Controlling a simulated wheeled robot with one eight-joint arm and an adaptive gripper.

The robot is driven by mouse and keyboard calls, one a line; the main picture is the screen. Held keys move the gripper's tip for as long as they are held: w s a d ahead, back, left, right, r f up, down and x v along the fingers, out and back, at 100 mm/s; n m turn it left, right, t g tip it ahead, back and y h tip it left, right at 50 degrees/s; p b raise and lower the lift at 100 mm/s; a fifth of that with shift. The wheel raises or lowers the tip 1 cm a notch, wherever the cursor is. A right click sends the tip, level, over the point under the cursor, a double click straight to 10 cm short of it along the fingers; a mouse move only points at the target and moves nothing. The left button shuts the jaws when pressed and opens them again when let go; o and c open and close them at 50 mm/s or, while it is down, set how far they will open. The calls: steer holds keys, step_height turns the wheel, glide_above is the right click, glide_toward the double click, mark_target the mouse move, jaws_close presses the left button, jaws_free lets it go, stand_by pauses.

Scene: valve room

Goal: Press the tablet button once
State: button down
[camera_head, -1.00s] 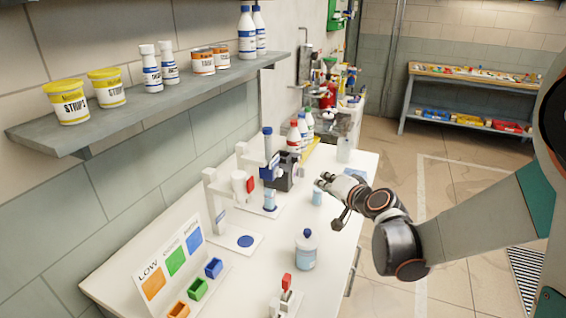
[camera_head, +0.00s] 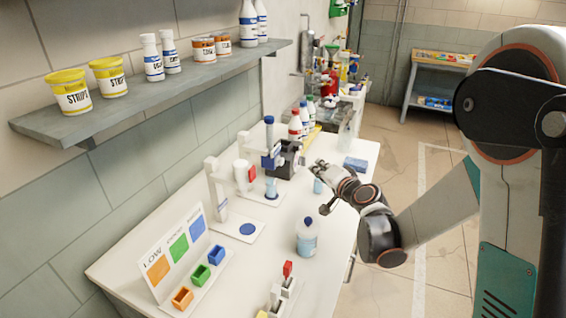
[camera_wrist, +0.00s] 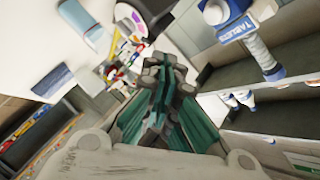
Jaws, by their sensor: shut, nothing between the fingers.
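The tablet dispenser (camera_head: 271,158) stands on the white bench, with a clear blue-capped tube on top and a dark block at its right side. In the wrist view its tube (camera_wrist: 240,28), labelled TABLETS, shows large at the upper right. I cannot clearly make out the button on it. My gripper (camera_head: 314,168) is to the right of the dispenser, apart from it, above the bench. In the wrist view my gripper (camera_wrist: 165,85) is shut and empty, its fingers together in the middle.
A second dispenser stand (camera_head: 212,190) with a round blue pad is nearer. A small blue cup (camera_head: 318,187) is just below my gripper. A blue-capped bottle (camera_head: 307,238) stands at the bench's front. A shelf (camera_head: 160,90) with tubs and bottles runs along the wall.

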steer(key=w+a, duration=0.2)
steer(key=a, duration=0.4)
steer(key=shift+w+a, duration=0.25)
steer(key=shift+w, duration=0.05)
steer(key=shift+a, duration=0.1)
stand_by(1.2)
steer(key=shift+w+a, duration=0.15)
steer(key=shift+a, duration=0.1)
steer(key=shift+w+a, duration=0.2)
steer(key=shift+a, duration=0.35)
stand_by(0.8)
stand_by(0.4)
steer(key=shift+s+d+b, duration=0.35)
steer(key=shift+d, duration=0.55)
steer(key=shift+s+d+b, duration=0.1)
steer(key=shift+s+d, duration=0.25)
steer(key=shift+d, duration=0.45)
steer(key=shift+s+d+b, duration=0.1)
steer(key=shift+s+d, duration=0.2)
steer(key=shift+d, duration=0.45)
steer(key=shift+s+d+b, duration=0.1)
steer(key=shift+s+d, duration=0.25)
steer(key=shift+d, duration=0.45)
steer(key=shift+r, duration=0.1)
